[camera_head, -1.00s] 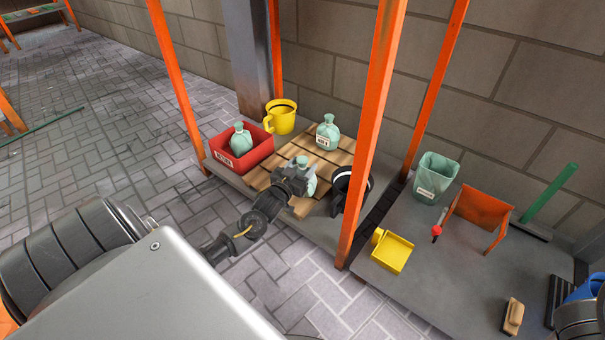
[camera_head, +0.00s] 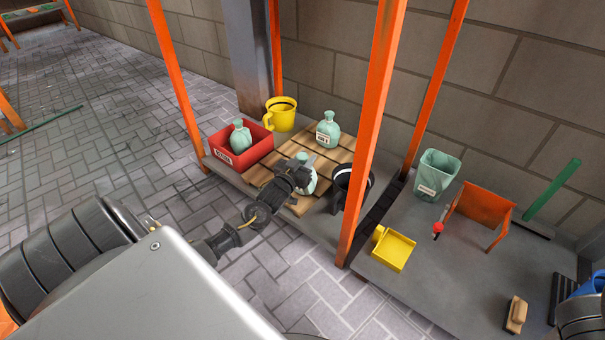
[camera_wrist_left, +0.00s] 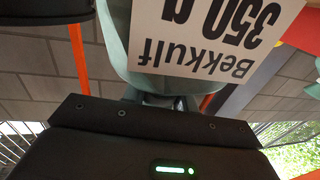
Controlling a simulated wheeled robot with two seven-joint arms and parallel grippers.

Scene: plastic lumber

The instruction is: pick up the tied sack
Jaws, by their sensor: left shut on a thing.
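A pale green tied sack (camera_head: 311,184) shows just right of my left gripper (camera_head: 302,168), at the front of the wooden slatted pallet. The gripper is shut on it and partly covers it. In the left wrist view the sack (camera_wrist_left: 125,60) hangs large beyond the dark gripper body (camera_wrist_left: 155,115), with a white label reading "Bekkulf 350 g". Its narrow neck is at the jaws; the fingertips are mostly hidden. I cannot tell if the sack's base touches the pallet. Another tied sack (camera_head: 328,130) stands at the pallet's back, and one (camera_head: 241,138) sits in the red bin. My right gripper is out of view.
The red bin (camera_head: 222,160) and yellow mug (camera_head: 280,115) stand left and behind. A black bucket (camera_head: 341,190) is close right of the held sack. A yellow scoop (camera_head: 393,250) and green bin (camera_head: 437,174) are farther right.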

